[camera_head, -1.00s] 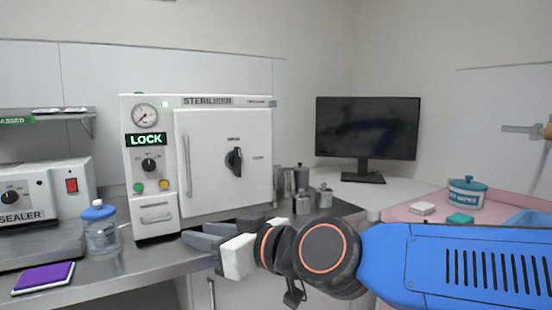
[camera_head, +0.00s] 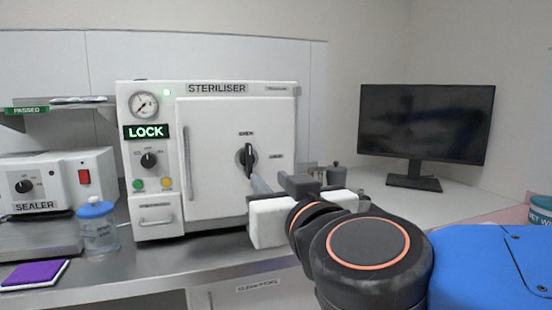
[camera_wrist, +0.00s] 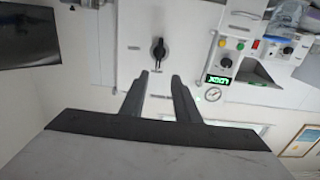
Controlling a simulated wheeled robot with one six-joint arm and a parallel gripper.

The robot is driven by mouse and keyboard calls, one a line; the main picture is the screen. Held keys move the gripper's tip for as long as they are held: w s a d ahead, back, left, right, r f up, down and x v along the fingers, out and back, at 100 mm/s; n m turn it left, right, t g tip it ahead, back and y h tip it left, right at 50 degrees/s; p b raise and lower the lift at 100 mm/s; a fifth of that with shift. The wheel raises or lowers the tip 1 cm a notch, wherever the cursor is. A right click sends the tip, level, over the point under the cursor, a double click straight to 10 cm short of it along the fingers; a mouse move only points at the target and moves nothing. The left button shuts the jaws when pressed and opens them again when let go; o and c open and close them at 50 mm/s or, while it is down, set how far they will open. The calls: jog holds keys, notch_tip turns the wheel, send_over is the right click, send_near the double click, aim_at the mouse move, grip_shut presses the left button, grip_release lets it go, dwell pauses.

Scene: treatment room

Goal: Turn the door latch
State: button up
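The door latch (camera_head: 248,157) is a black knob with an upright lever on the white steriliser door (camera_head: 215,140). Lettering sits above it and to its right. In the wrist view, which is turned upside down, the latch (camera_wrist: 158,51) lies just beyond the fingertips, roughly in line with the gap between them. My gripper (camera_head: 273,183) is in front of the door, to the lower right of the latch in the head view. In the wrist view my gripper (camera_wrist: 162,76) has its two dark fingers apart with nothing between them. No contact with the latch shows.
The steriliser's control panel (camera_head: 152,205) has a gauge, a green LOCK display, a knob and buttons. A blue-capped bottle (camera_head: 98,228), a purple pad (camera_head: 34,273) and a sealer (camera_head: 58,180) are left.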

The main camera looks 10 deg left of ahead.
aim_at(250, 159)
jog(key=x, duration=1.7)
jog(key=shift+w+d, duration=0.1)
jog(key=shift+w, duration=0.2)
grip_shut()
